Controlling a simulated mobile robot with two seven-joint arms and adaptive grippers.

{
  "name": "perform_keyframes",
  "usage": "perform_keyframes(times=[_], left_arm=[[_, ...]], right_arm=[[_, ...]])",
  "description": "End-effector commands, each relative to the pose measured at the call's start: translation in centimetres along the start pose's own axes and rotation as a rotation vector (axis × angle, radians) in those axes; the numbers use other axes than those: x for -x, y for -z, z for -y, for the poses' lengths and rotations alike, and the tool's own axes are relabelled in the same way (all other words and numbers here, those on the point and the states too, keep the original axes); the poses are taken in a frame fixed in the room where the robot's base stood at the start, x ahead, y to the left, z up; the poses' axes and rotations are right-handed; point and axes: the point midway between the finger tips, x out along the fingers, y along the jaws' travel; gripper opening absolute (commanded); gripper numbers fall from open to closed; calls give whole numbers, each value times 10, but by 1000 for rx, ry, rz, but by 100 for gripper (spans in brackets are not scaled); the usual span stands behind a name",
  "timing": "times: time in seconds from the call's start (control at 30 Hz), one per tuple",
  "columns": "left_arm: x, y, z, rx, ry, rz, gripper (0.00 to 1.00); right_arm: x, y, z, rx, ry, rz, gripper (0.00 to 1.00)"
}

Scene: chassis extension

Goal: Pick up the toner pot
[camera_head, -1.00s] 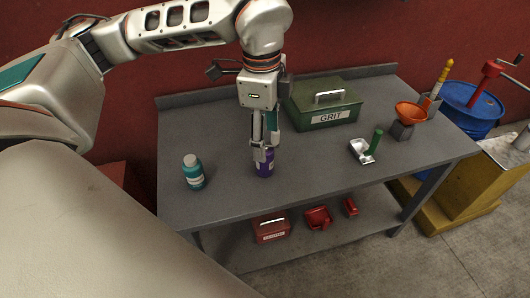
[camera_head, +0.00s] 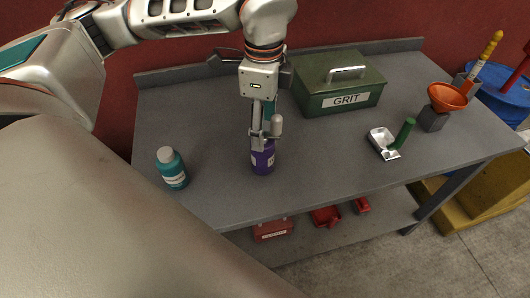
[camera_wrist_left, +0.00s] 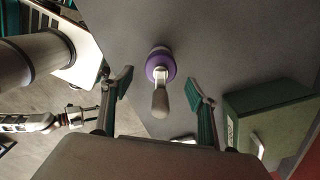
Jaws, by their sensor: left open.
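A purple pot (camera_head: 263,160) stands upright on the grey workbench (camera_head: 215,195). It has a pale neck and a grey rounded tip, clearest in the left wrist view (camera_wrist_left: 160,66). Its label is too small to read, so I cannot confirm that it is the toner pot. My left gripper (camera_head: 265,138) points down over it and partly hides its top. The gripper is open; in the left wrist view its fingers (camera_wrist_left: 158,85) stand either side of the tip. Another gripper (camera_wrist_left: 82,116), apparently my right one, shows small at the left of that view.
A teal bottle with a pale cap (camera_head: 172,168) stands to the left. A green GRIT box (camera_head: 338,83) is behind right. Red items (camera_head: 326,216) lie on the lower shelf.

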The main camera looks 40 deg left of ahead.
Motion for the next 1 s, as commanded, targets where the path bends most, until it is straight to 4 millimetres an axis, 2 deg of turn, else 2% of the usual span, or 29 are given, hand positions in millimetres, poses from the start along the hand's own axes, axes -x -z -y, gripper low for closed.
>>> perform_keyframes(times=[0.27, 0.6, 0.9, 0.93, 1.0], left_arm=[[-27, -1, 0, -1, -2, 1, 59], [-70, -4, 1, -1, -2, 1, 59], [-75, -4, 2, 0, 0, 0, 59], [-75, -4, 2, 0, 0, 0, 56], [-75, -4, 2, 0, 0, 0, 38]], right_arm=[[-2, 10, -4, 2, -7, -21, 34], [-6, 10, -5, 1, -11, -24, 34], [-7, 10, -6, 2, -12, -22, 34], [-7, 10, -6, 2, -12, -22, 34], [-6, 10, -6, 2, -12, -22, 34]])
